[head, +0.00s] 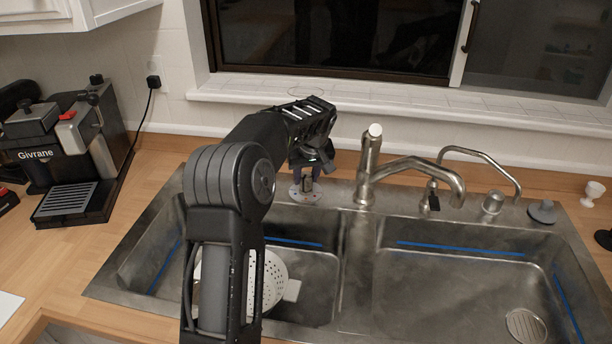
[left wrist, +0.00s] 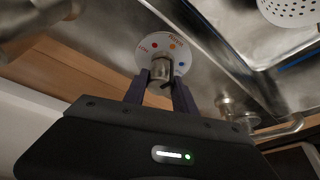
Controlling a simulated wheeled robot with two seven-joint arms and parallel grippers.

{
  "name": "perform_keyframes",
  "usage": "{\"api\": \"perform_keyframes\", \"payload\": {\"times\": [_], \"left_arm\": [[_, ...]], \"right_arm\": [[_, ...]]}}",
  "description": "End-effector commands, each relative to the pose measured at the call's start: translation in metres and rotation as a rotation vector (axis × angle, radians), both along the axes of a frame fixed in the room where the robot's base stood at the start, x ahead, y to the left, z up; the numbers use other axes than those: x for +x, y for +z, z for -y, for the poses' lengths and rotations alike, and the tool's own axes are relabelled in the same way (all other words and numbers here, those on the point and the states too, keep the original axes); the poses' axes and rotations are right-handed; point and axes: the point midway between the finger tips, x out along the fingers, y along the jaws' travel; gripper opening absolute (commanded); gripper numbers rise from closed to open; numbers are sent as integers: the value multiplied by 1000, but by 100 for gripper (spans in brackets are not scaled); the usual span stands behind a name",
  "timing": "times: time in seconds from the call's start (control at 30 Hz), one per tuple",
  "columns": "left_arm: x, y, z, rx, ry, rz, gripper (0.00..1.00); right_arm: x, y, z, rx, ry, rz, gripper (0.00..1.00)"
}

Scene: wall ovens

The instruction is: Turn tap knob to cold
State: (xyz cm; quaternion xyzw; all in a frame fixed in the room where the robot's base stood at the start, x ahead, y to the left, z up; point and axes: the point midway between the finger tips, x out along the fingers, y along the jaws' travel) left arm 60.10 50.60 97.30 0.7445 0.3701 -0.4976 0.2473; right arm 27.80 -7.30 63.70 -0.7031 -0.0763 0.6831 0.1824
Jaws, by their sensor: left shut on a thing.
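The tap knob (left wrist: 160,70) is a small metal knob on a round white dial (left wrist: 147,50) with red, orange and blue dots. The dial (head: 297,193) lies on the back rim of the sink, left of the tap (head: 369,160). My left gripper (left wrist: 160,88) is shut on the knob, one dark finger on each side. In the head view my left gripper (head: 307,172) points down over the dial and hides most of the knob. The knob's exact pointing direction cannot be told. My right gripper is not in view.
A double steel sink (head: 345,275) lies below, with a white perforated colander (head: 272,280) in its left basin, partly behind my arm. A smaller tap (head: 485,155) and a grey stopper (head: 542,211) are to the right. A coffee machine (head: 75,150) stands at left.

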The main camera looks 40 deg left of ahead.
Motion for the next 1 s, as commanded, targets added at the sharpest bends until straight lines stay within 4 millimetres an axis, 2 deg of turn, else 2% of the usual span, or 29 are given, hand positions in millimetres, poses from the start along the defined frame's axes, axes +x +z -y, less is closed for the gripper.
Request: {"api": "perform_keyframes", "payload": {"times": [0.07, 0.3, 0.67, 1.0], "left_arm": [[0, 0, 0, 0, 0, 0, 20], [0, 0, 0, 0, 0, 0, 1], [0, 0, 0, 0, -14, 0, 0], [0, 0, -1, 0, -152, 2, 0]], "right_arm": [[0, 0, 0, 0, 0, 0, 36], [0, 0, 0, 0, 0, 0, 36], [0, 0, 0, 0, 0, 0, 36], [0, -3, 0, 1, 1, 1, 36]]}}
